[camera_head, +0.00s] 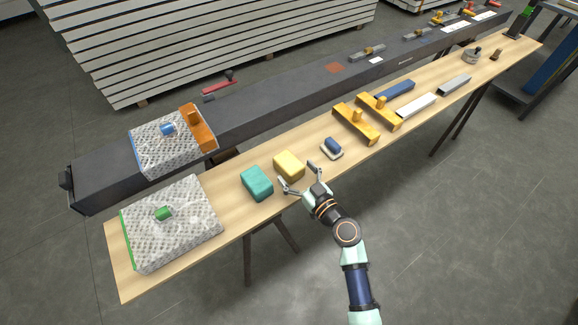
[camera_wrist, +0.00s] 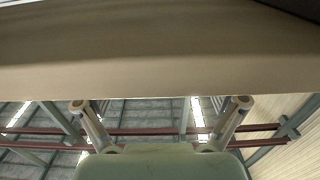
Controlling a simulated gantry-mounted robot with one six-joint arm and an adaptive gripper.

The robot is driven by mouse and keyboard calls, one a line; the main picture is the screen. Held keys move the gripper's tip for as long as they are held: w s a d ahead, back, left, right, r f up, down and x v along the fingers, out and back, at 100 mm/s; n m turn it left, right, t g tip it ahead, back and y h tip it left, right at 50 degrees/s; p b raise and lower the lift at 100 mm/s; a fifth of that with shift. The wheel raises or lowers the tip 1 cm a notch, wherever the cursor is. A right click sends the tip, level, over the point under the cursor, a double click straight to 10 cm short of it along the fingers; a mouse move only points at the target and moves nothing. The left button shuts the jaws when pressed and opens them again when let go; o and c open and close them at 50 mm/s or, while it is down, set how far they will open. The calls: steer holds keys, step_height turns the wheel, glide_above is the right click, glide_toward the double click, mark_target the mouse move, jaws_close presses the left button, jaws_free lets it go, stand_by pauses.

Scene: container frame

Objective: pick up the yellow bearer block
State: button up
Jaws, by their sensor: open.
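The yellow bearer block (camera_head: 289,165) lies on the wooden bench in the head view, just right of a teal block (camera_head: 257,183). My gripper (camera_head: 301,178) is open and empty at the bench's front edge, close to the yellow block on its near right side. Its two fingers are spread apart. In the wrist view my gripper (camera_wrist: 161,105) also shows its two fingers apart, with the bench edge (camera_wrist: 160,75) beyond them. The yellow block does not show in the wrist view.
A patterned grey block (camera_head: 205,205) with a green edge lies at the bench's left end. A blue-topped white piece (camera_head: 331,148) and yellow brackets (camera_head: 355,124) lie to the right. A long dark beam (camera_head: 270,100) runs behind the bench.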

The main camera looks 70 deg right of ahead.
mark_target(289, 162)
steer(key=x, duration=0.4)
steer(key=shift+r, duration=0.3)
steer(key=shift+a+f, duration=0.1)
steer(key=c, duration=1.1)
steer(key=shift+r, duration=0.45)
steer(key=shift+r+p, duration=0.45)
steer(key=shift+r, duration=0.1)
steer(key=v, duration=1.8)
steer(key=shift+f, duration=0.2)
